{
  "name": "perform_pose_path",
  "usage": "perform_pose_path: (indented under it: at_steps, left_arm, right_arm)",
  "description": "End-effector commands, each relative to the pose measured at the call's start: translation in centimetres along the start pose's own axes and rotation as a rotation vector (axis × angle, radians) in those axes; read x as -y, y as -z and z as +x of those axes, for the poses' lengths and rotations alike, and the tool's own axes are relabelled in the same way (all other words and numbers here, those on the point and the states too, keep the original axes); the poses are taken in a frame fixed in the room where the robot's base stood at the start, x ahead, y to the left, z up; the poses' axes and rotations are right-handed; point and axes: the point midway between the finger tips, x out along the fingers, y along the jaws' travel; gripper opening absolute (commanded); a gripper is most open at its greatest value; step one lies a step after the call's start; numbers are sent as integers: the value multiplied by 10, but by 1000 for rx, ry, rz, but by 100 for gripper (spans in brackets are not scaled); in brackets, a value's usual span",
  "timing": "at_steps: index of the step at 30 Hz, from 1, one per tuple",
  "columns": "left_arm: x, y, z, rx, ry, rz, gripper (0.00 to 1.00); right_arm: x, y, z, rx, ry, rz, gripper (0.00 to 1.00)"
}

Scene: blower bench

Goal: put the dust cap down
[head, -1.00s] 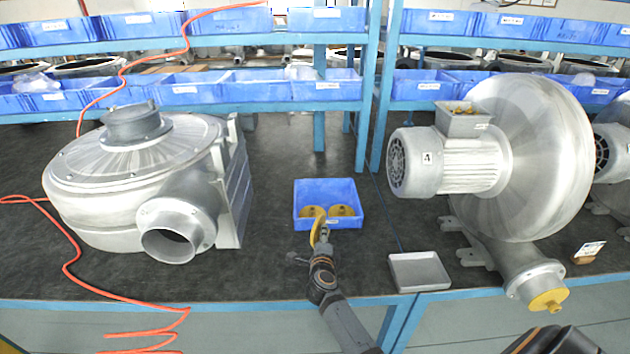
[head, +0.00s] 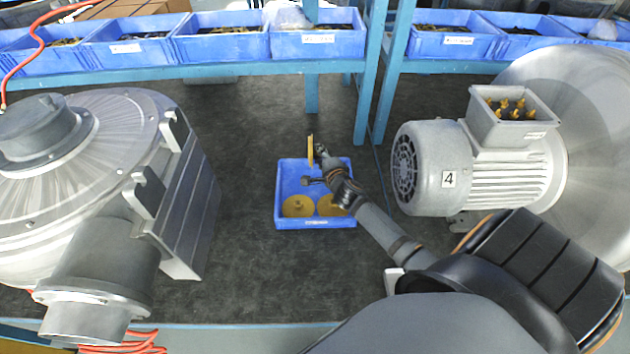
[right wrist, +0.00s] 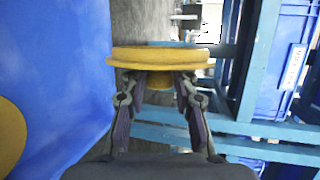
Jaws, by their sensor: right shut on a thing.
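My right gripper (head: 322,160) is shut on a yellow dust cap (head: 310,150). In the right wrist view the cap (right wrist: 160,57) is seen edge-on, its central knob between the two fingertips (right wrist: 166,88). In the head view the held cap stands on edge over the back part of a blue bin (head: 285,222); whether it touches the bin is unclear. Two more yellow caps, a left one (head: 298,206) and a right one (head: 336,206), lie flat in the bin's front. The blue bin wall (right wrist: 65,60) fills the left of the wrist view. My left gripper is out of view.
A large metal blower (head: 95,180) stands left of the bin. A motor (head: 440,170) with its blower stands at right, near my right arm. A shelf with blue bins (head: 220,42) runs along the back. Dark bench top (head: 240,130) around the bin is clear.

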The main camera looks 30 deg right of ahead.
Motion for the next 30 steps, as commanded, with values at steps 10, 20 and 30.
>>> perform_pose_path:
  at_steps: [10,20,30]
  left_arm:
    - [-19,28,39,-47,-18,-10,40]
    - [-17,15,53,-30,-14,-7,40]
    - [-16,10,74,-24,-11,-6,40]
  right_arm:
    - [-53,5,14,6,0,2,0]
    - [-72,6,18,6,0,1,0]
    - [-96,8,24,6,0,2,0]
